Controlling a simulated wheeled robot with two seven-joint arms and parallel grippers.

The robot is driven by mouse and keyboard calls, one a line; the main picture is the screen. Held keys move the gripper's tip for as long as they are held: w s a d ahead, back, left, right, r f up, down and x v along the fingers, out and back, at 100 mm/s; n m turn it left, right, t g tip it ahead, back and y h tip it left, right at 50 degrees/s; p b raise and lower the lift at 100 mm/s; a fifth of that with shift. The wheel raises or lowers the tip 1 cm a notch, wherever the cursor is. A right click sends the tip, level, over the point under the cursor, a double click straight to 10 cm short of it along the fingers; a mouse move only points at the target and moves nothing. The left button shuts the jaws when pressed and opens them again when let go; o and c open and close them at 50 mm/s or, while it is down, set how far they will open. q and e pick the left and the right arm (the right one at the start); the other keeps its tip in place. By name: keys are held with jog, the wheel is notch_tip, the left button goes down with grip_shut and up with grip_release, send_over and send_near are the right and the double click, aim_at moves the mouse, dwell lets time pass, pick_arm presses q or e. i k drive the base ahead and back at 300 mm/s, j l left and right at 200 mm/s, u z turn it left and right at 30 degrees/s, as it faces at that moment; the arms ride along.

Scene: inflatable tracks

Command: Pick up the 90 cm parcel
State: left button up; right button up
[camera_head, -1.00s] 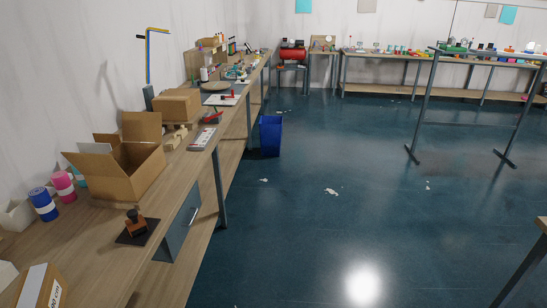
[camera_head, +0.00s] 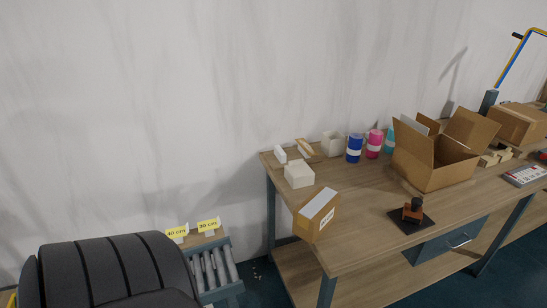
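A small cardboard parcel (camera_head: 317,215) with a pale strip on top and a white label on its side sits at the near left corner of the wooden workbench (camera_head: 365,240). Its label is too small to read surely now. A larger open cardboard box (camera_head: 430,165) stands on the bench to its right, and a closed cardboard box (camera_head: 515,124) sits farther right. Neither of my grippers shows in the head view.
A white block (camera_head: 299,174) stands behind the parcel. Blue (camera_head: 354,149) and pink (camera_head: 374,144) rolls and a stamp-like tool (camera_head: 412,210) are on the bench. Yellow centimetre signs (camera_head: 208,224) stand by a roller conveyor (camera_head: 213,267). A dark ribbed padded shape (camera_head: 110,272) fills the lower left.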

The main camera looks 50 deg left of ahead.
aim_at(309, 230)
jog(key=u, duration=1.2)
jog(key=j+z, duration=0.2)
jog(key=j, duration=0.3)
jog(key=j+z, duration=0.25)
jog(key=j, duration=0.25)
jog(key=k+j+z, duration=0.2)
jog(key=j, duration=0.25)
jog(key=i+j, duration=0.05)
